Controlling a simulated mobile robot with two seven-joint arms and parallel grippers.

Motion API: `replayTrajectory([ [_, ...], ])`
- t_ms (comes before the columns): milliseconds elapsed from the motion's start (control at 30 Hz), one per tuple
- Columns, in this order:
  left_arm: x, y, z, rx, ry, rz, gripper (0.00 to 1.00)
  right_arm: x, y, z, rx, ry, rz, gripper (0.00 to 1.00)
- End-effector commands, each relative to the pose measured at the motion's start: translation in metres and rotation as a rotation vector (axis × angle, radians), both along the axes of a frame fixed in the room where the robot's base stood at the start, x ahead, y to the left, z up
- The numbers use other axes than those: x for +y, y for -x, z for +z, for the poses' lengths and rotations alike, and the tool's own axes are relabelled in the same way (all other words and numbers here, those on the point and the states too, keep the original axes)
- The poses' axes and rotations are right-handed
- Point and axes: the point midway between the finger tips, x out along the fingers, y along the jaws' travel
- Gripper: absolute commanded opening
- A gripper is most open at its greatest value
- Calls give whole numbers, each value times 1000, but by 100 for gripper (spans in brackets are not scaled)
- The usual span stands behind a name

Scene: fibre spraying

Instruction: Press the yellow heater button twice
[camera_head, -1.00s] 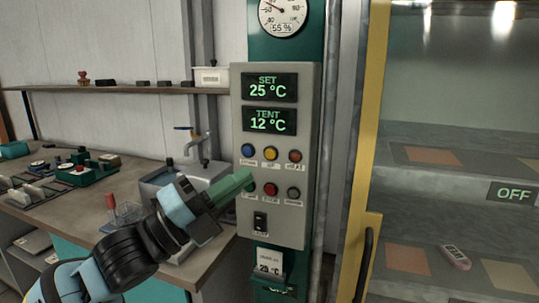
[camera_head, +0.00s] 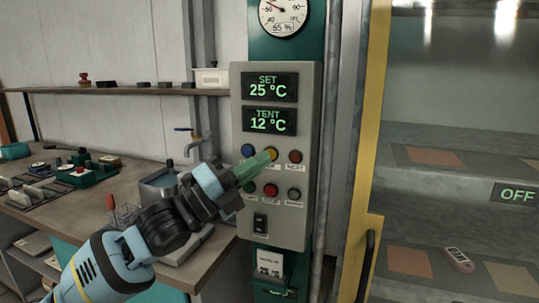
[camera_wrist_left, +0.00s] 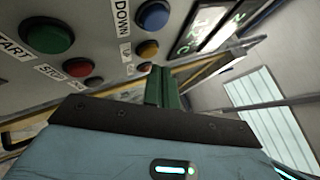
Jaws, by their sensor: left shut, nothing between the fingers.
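The grey control panel (camera_head: 307,160) carries two rows of round buttons. The yellow button (camera_head: 272,151) is the middle one of the top row, partly covered by my fingertips; it also shows in the left wrist view (camera_wrist_left: 148,49). My left gripper (camera_head: 265,159) is shut and empty, its green fingers pointing at the panel just at the lower left of the yellow button. In the left wrist view the fingers (camera_wrist_left: 160,88) stand near the yellow button; I cannot tell whether they touch it. My right gripper is not in view.
A blue button (camera_head: 248,150) and an orange-red button (camera_head: 295,156) flank the yellow one. Below are a red button (camera_head: 271,190) and a dark one (camera_head: 294,194). Displays read SET 25 °C and TENT 12 °C. A glass cabinet marked OFF (camera_head: 515,194) stands right; a workbench stands left.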

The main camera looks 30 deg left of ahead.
Motion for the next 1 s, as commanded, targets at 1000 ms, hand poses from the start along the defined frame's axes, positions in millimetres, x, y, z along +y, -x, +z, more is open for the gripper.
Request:
replayTrajectory([
  [1000, 0, 0, 0, 0, 0, 0, 0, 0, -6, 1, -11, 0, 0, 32],
])
